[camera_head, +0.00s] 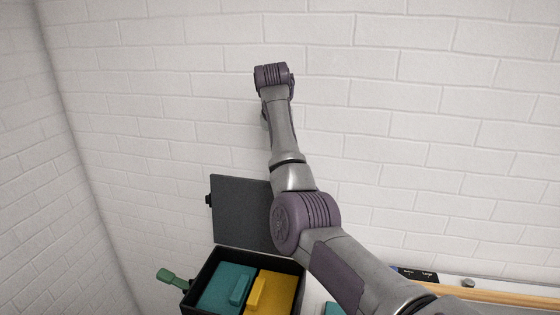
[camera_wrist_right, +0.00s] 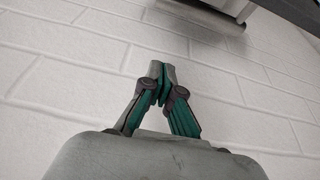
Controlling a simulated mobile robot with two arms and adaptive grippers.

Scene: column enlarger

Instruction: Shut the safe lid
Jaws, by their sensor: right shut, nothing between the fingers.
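The safe is a dark open box (camera_head: 205,273) at the bottom of the head view. Its dark grey lid (camera_head: 240,212) stands raised at the back, near the white brick wall, with my right arm covering its right part. Inside the box lie a teal block and a yellow block, each with a raised grip. My right arm reaches up past the lid in front of the wall; its gripper is hidden in the head view. In the right wrist view my right gripper (camera_wrist_right: 163,75) is shut and empty, with white brick wall behind it. My left gripper is not in view.
A green handle-like piece (camera_head: 172,277) sticks out at the left of the box. A wooden strip (camera_head: 490,293) and a small dark labelled item (camera_head: 415,274) lie at the right.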

